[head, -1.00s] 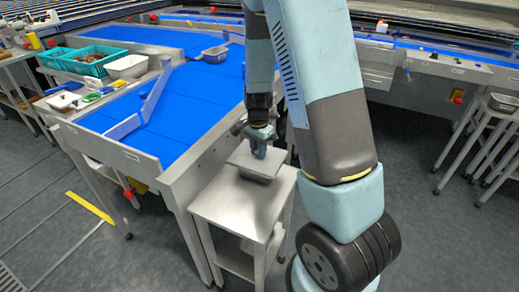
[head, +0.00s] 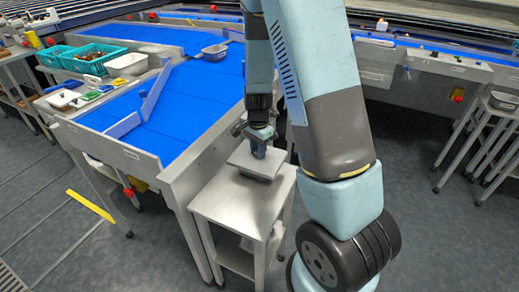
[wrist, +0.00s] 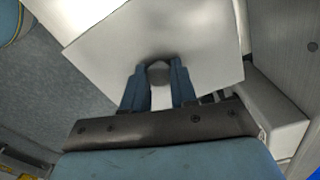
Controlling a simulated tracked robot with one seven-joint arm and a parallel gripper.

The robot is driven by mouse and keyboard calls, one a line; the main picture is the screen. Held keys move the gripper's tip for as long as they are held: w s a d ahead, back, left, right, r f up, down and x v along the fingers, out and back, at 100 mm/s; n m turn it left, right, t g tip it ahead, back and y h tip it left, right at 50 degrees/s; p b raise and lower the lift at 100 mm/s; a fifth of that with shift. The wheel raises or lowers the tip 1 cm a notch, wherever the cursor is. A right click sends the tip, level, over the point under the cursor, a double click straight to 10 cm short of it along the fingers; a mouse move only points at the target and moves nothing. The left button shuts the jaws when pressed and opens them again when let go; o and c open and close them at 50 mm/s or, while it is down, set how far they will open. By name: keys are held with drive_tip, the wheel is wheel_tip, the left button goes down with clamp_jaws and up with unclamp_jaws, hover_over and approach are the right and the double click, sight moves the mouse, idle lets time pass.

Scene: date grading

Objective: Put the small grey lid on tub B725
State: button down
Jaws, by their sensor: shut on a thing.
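My gripper (head: 257,150) is shut on the knob of a flat, light grey lid (head: 264,164) above the small steel table at the conveyor's end. No label B725 can be read. A grey tub (head: 214,54) stands on the blue belt, and another metal tub (head: 503,102) is on a stand at the far right.
The small steel table (head: 232,207) has bare top in front of the lid. The blue conveyor (head: 190,110) lies to its left, with teal crates (head: 88,60) and a white tub (head: 127,66) along its far-left edge. Grey floor is open at front left.

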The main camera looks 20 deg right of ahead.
drive_tip(key=shift+f, duration=0.1)
drive_tip(key=shift+c, duration=2.1)
unclamp_jaws()
drive_tip(key=shift+r, duration=3.5)
